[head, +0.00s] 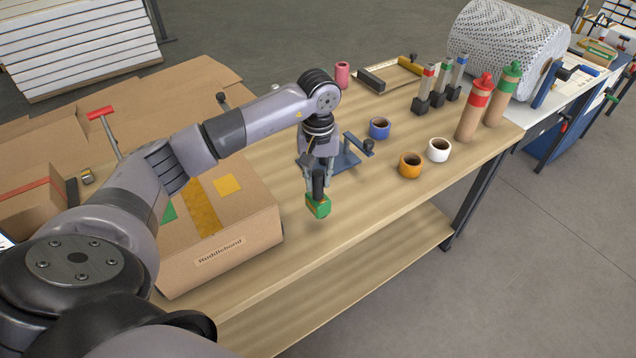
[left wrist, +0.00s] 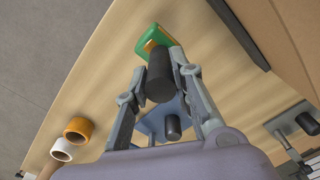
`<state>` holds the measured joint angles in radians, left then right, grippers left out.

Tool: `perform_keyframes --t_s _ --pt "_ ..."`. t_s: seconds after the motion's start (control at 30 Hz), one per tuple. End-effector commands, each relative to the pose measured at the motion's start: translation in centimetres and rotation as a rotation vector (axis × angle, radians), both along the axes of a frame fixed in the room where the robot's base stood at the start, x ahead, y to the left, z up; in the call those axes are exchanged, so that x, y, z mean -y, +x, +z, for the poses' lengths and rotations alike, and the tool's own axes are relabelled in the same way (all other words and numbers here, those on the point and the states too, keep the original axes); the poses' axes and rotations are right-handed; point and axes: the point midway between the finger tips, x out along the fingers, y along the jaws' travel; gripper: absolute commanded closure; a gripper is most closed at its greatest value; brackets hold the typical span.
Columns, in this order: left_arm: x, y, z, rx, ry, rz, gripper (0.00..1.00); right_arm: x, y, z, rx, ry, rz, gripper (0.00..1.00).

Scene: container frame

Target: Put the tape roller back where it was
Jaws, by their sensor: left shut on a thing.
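The tape roller appears as a green head (head: 318,207) with an orange patch on it and a black cylindrical handle. My left gripper (head: 318,182) is shut on the black handle, and the green head hangs below the fingers, over the front part of the wooden table. In the left wrist view the black handle (left wrist: 160,77) sits between the fingers, with the green head (left wrist: 152,40) beyond it. I cannot tell whether the head touches the tabletop. My right gripper is not in view.
A blue metal tool (head: 345,158) stands just behind the gripper. A cardboard box (head: 235,238) is to the left. Blue (head: 380,127), orange (head: 410,166) and white (head: 438,150) tape rolls lie to the right. The tabletop's front edge (head: 400,213) is clear.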

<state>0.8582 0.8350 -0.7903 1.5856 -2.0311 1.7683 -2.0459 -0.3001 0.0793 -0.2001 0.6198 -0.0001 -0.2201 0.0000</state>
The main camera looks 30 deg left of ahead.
Motion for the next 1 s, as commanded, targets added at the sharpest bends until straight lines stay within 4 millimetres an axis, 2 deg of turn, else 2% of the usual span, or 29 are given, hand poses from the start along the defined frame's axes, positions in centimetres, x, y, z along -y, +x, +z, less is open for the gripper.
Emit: perform_keyframes --t_s 0.23,0.6,0.63,0.9,1.0 --pt "0.0 0.0 -3.0 -0.001 -0.002 0.001 1.00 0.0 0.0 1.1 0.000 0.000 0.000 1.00" --pt "0.0 0.0 -3.6 0.001 0.000 0.000 1.00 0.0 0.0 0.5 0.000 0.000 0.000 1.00" --pt "0.0 0.0 -3.6 0.000 0.000 0.000 0.76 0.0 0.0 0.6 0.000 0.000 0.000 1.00" --pt "0.0 0.0 -3.5 -0.001 0.000 0.001 0.58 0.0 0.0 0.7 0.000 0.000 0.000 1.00" --pt "0.0 0.0 -3.5 -0.001 0.001 0.001 0.58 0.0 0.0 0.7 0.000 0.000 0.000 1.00"
